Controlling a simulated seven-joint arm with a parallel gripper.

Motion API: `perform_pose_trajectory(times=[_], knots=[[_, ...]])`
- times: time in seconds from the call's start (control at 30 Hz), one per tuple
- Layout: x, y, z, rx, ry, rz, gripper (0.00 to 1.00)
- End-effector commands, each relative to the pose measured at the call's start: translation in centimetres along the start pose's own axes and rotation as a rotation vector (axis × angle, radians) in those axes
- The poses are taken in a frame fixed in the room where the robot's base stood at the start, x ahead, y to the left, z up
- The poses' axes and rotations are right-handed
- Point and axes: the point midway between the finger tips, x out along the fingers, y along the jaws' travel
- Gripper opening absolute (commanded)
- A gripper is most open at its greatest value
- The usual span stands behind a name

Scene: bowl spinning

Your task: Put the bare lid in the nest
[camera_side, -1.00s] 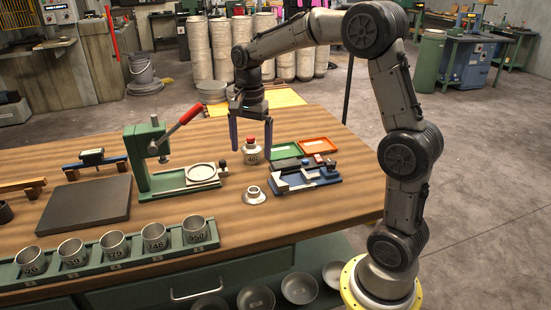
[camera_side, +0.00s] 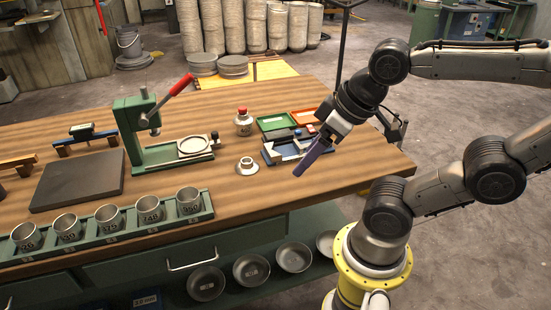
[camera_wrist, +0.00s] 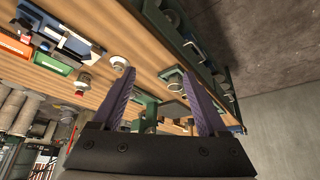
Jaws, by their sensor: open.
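A small pale round piece with a wide flange and raised middle (camera_side: 247,166) stands on the bench, right of the green press; it also shows in the wrist view (camera_wrist: 119,63). I cannot tell whether it is the bare lid. A pale round ring seat (camera_side: 194,147), probably the nest, sits on the base of the press (camera_side: 140,125); nothing tall stands in it. My gripper (camera_side: 302,170) is open and empty, tilted down-left above the bench's front right part, right of the flanged piece and apart from it. Its two purple fingers (camera_wrist: 158,75) stand wide apart in the wrist view.
A red-capped bottle (camera_side: 243,124) stands behind the flanged piece. Green (camera_side: 275,122) and orange (camera_side: 306,117) trays and a blue fixture (camera_side: 285,151) lie to the right. A rack of metal cups (camera_side: 110,232) lines the front edge; a dark slab (camera_side: 80,186) lies left. Shallow dishes sit below.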

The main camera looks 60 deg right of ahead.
Motion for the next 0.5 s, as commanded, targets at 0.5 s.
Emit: perform_pose_trajectory(times=[0.5], knots=[[0.0,-3.7,-0.5,0.223,-0.022,-0.168,0.76]])
